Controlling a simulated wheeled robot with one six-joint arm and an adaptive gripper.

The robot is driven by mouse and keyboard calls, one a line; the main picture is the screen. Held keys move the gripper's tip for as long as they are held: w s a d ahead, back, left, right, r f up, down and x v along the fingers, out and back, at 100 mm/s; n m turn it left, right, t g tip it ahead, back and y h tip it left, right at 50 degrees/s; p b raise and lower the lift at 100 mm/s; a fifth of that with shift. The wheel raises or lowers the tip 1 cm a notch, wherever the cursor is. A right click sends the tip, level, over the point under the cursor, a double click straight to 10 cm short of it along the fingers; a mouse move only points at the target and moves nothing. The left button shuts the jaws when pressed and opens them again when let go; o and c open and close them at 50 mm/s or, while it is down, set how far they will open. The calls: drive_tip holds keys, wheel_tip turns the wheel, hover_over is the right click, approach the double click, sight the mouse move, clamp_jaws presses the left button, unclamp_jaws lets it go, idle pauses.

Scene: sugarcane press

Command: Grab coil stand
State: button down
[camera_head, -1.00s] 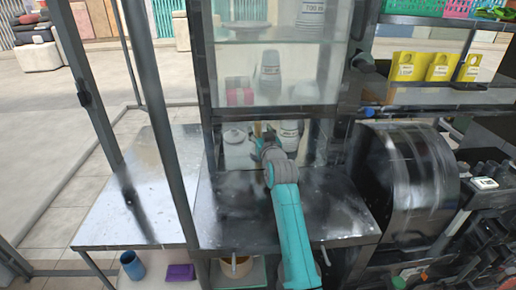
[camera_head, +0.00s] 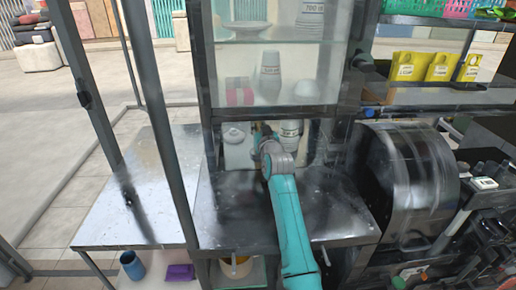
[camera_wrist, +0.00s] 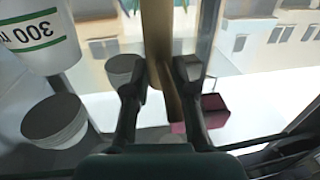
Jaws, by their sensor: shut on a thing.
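A tan, post-like piece (camera_wrist: 158,40), which I take to be the coil stand, runs between the fingers of my gripper (camera_wrist: 160,75) in the wrist view. In the head view my gripper (camera_head: 266,137) is in the opening under the glass cabinet, between a white canister and stacked white cups. There the wrist hides most of the held piece.
The white canister (camera_head: 237,150) stands close left of my gripper and the stacked cups (camera_head: 290,133) close right. The glass cabinet (camera_head: 270,60) hangs just above. The steel counter (camera_head: 240,205) in front is clear. A dark metal drum machine (camera_head: 410,180) stands right.

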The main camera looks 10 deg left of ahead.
drive_tip(key=shift+r, duration=0.35)
